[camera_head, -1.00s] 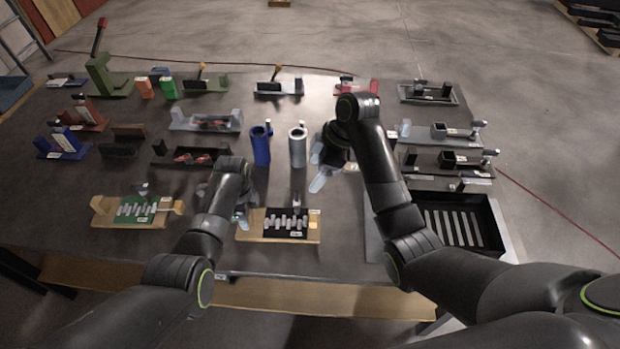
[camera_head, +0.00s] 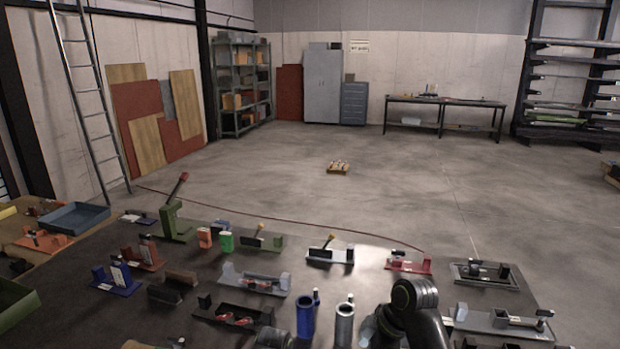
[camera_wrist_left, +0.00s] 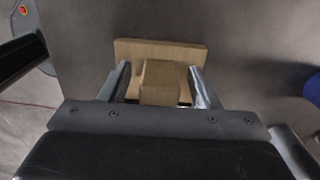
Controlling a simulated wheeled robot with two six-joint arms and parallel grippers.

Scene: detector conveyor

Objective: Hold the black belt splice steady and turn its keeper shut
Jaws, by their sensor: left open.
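The black belt splice and its keeper are not recognisable in any current view; the near part of the table is cut off below the head view. In the left wrist view my left gripper (camera_wrist_left: 162,88) is open, with one finger on each side of a pale wooden block (camera_wrist_left: 160,80). A wider wooden piece (camera_wrist_left: 160,50) lies just beyond the block. I cannot tell whether the fingers touch the block. In the head view part of my left arm shows at the bottom edge, without its gripper. My right arm bends down at the bottom right, its fingertips not clearly shown.
Blue (camera_head: 306,318) and grey (camera_head: 344,324) upright tubes stand between my arms. Several fixtures crowd the dark table, including a green stand with a red-tipped lever (camera_head: 176,215). A blue tray (camera_head: 73,216) is at the left. The floor beyond is largely open.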

